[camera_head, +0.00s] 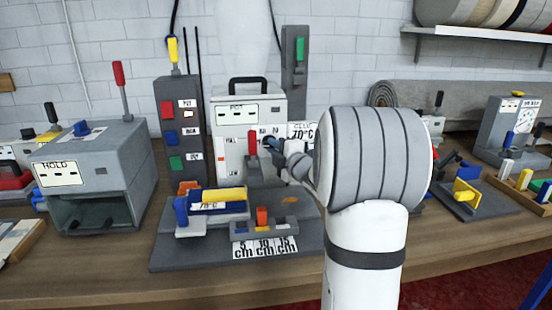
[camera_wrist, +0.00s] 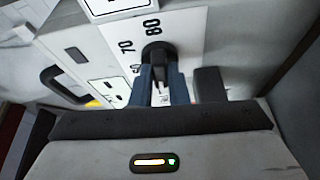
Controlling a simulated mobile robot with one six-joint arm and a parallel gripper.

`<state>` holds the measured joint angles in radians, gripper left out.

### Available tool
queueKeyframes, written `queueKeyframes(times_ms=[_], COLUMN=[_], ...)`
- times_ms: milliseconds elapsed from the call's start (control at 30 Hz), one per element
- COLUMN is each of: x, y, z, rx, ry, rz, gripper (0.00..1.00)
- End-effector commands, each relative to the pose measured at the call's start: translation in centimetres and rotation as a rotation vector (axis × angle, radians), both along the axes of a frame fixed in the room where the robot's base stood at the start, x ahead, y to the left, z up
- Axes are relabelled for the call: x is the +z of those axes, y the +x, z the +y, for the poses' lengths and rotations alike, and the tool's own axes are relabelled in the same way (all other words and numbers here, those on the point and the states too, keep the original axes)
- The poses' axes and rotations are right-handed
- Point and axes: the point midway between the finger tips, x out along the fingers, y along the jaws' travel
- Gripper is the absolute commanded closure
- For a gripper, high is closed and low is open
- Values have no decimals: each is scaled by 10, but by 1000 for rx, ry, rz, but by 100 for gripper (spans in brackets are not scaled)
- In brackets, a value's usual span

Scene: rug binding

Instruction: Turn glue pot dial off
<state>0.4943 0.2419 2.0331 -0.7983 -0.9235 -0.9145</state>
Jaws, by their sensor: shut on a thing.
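The glue pot (camera_head: 222,122) is a pale box with a black top handle and a POT label, standing at the back middle of the bench. Its dial (camera_wrist: 157,47) is a black knob on a white plate marked 70 and 80 in the wrist view. My gripper (camera_wrist: 162,76) has its two blue fingers closed on the dial's grip. In the head view my gripper (camera_head: 274,147) is at the pot's front right, and the dial is hidden behind it and my arm. I cannot tell which mark the dial points to.
A red-handled lever (camera_head: 252,146) stands just left of my gripper. A grey switch column (camera_head: 178,120) is left of the pot. A grey fixture with blue and yellow blocks (camera_head: 217,200) lies in front. The HOLD box (camera_head: 90,165) is at the left.

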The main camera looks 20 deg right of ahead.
Motion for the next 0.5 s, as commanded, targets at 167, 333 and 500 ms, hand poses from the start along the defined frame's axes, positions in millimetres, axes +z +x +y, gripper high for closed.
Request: queueKeyframes(times_ms=[167,333,500], x=[-2,0,0], y=[-1,-1,-1], z=[0,0,-1], rx=[0,-1,-1], ry=[-88,-99,-98], rz=[26,31,31], gripper=[100,100,85])
